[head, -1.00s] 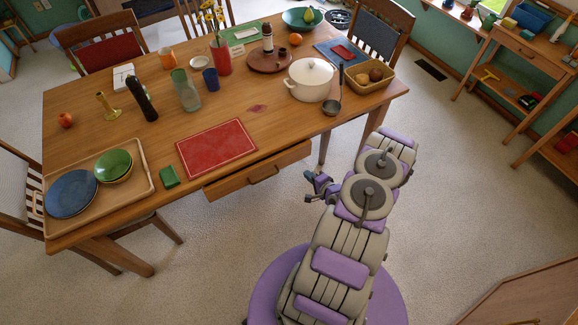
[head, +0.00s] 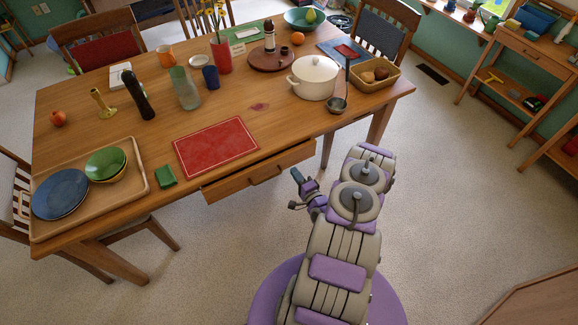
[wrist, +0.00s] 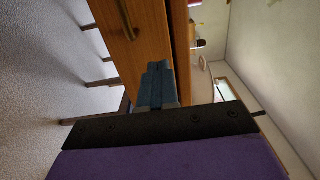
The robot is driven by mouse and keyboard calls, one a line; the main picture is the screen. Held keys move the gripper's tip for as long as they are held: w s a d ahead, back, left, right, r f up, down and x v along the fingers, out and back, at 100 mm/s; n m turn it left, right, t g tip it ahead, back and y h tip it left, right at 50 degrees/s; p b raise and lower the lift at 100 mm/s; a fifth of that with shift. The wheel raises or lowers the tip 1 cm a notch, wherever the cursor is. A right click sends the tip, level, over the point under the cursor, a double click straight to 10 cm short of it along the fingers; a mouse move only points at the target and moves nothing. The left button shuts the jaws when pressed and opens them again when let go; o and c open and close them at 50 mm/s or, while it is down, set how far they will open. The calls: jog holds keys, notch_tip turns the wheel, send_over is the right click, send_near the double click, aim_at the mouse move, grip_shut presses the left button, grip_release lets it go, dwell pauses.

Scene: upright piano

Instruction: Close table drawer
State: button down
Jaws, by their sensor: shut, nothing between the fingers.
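The wooden table drawer (head: 230,187) juts out a little from under the front edge of the table (head: 85,226). Its handle (head: 267,174) is at the middle of its front. In the wrist view, the drawer front (wrist: 105,42) and handle (wrist: 124,20) show at upper left, with a dark gap beside the drawer. My gripper (head: 297,176) is in front of the drawer, near its right end. In the wrist view its blue fingers (wrist: 157,80) are together and empty, close to the drawer's wood. I cannot tell whether they touch it.
A red mat (head: 217,147) lies on the tabletop above the drawer. A white pot (head: 314,80) and ladle (head: 338,103) stand near the right edge. A table leg (head: 379,125) is behind my arm.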

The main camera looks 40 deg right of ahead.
aim_at(285, 158)
jog(key=b+x, duration=0.1)
jog(key=x, duration=0.4)
jog(key=shift+b, duration=0.35)
jog(key=shift+w+d, duration=0.35)
jog(key=shift+w, duration=0.1)
jog(key=shift+a, duration=0.25)
